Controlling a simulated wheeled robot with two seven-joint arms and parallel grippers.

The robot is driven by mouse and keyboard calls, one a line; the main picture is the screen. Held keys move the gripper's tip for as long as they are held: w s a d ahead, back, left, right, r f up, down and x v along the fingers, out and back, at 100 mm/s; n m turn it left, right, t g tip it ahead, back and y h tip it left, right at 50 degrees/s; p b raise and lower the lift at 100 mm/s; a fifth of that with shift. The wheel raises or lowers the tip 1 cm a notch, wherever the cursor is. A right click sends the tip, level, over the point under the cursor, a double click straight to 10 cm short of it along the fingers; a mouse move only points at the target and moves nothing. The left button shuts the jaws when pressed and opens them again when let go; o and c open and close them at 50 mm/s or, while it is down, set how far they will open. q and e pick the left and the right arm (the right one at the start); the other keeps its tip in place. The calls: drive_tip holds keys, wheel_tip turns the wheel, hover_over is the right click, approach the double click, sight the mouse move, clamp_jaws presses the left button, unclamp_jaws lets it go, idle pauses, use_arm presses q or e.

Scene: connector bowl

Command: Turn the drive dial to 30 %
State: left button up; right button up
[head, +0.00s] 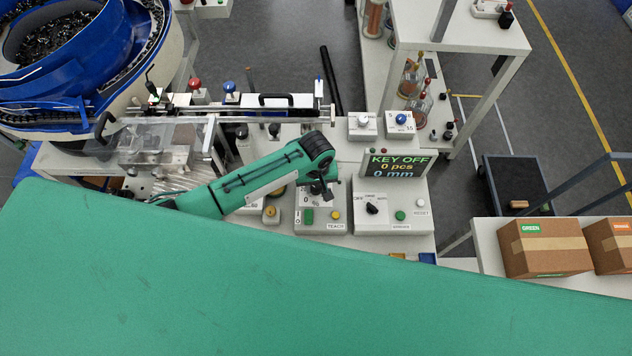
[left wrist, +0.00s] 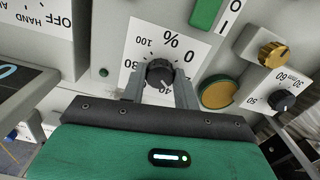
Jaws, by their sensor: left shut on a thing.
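The drive dial (left wrist: 159,73) is a black ribbed knob on a white plate (left wrist: 186,27) marked with a % sign and numbers. In the left wrist view my left gripper (left wrist: 160,82) has its two grey fingers on either side of the knob, shut on it. I cannot clearly read where the dial's pointer stands. In the head view my left gripper (head: 322,188) reaches down over the box with the % plate (head: 308,200) and hides most of the knob. My right gripper is not in view.
A box to the right carries a key switch (head: 372,208), a green button (head: 400,215) and a display (head: 396,164) reading KEY OFF, 0 pcs, 0 mm.

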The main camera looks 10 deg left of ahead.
sight(316, 187)
use_arm(q)
drive_tip(key=shift+w+r, duration=0.1)
drive_tip(key=shift+w, duration=0.05)
drive_tip(key=o, duration=1)
drive_tip(key=shift+c, duration=0.2)
wheel_tip(316, 187, up, 14)
drive_tip(key=b, duration=0.3)
